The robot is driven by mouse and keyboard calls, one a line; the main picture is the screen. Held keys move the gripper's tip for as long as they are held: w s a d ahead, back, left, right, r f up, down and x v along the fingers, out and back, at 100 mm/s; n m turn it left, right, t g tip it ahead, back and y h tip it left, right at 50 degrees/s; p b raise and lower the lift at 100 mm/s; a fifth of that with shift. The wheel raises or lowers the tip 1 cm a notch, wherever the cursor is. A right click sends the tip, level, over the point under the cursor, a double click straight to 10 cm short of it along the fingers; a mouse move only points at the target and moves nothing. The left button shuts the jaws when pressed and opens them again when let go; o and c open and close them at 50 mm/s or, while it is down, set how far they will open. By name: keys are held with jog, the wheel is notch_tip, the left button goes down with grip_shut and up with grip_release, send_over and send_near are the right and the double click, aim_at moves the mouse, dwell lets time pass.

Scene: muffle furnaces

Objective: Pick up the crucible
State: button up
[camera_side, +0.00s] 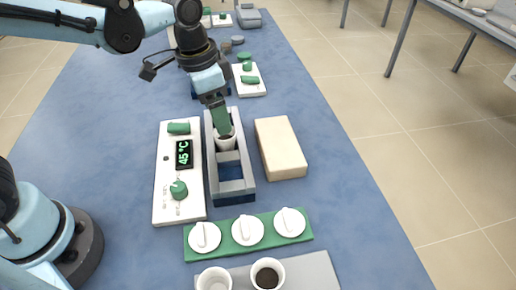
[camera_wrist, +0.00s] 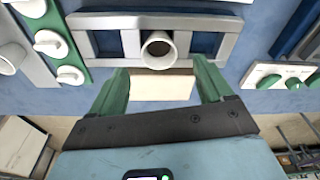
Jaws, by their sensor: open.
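A white crucible (camera_side: 227,143) stands in the grey open-topped frame (camera_side: 234,188) with dark blue inside. In the wrist view the crucible (camera_wrist: 158,61) sits at the middle of the frame's near side, its mouth facing the camera and its inside shaded. My gripper (camera_side: 222,125) is over the crucible in the side view, and its green fingers hide part of the rim. In the wrist view my gripper (camera_wrist: 162,72) is open, one finger to each side of the crucible, with nothing between the pads. I cannot tell whether a finger touches it.
A white control box (camera_side: 169,200) reading 45 °C stands left of the frame, a beige block (camera_side: 280,147) right. In front lie a green rack (camera_side: 222,233) with three white lids and a grey plate (camera_side: 313,273) with two more crucibles, one holding dark material. The table's right side is clear.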

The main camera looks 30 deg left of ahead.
aim_at(225, 141)
jog(key=shift+w+d+f, duration=0.15)
jog(key=shift+w+f, duration=0.05)
jog(key=shift+f, duration=1.15)
jog(key=shift+w+d+f, duration=0.15)
jog(key=shift+f, duration=1.15)
jog(key=c, duration=1.2)
jog(key=shift+r, duration=0.2)
